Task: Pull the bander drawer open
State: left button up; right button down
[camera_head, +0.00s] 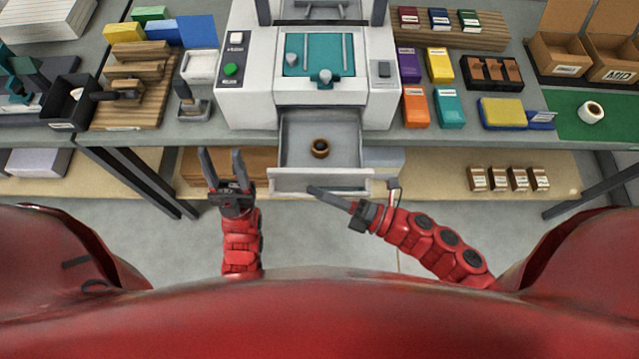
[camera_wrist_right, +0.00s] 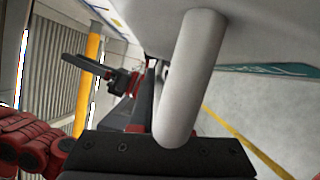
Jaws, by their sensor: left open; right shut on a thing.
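The bander (camera_head: 250,75) is a white machine at the middle of the bench with a teal work surface. Its grey drawer (camera_head: 290,150) stands pulled out below it, past the bench edge, with a small brown ring-shaped roll (camera_head: 320,148) inside. My right gripper (camera_head: 314,190) is at the drawer's front face and shut on the drawer handle (camera_wrist_right: 192,75), a pale round bar that fills the middle of the right wrist view. In the head view the handle is mostly hidden. My left gripper (camera_head: 221,155) is open and empty, left of the drawer and apart from it.
Coloured boxes (camera_head: 440,65) stand on the bench right of the bander. A wooden block stack (camera_head: 130,90) and a black bin (camera_head: 68,103) are to its left. A lower shelf (camera_head: 440,172) holds several small brown boxes (camera_head: 510,179). Floor in front is clear.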

jog(key=shift+f, duration=0.1)
jog(key=c, duration=0.9)
grip_release()
jog(key=b+v, duration=0.1)
jog(key=v, duration=1.6)
jog(key=shift+s+d, duration=0.1)
jog(key=shift+d, duration=0.1)
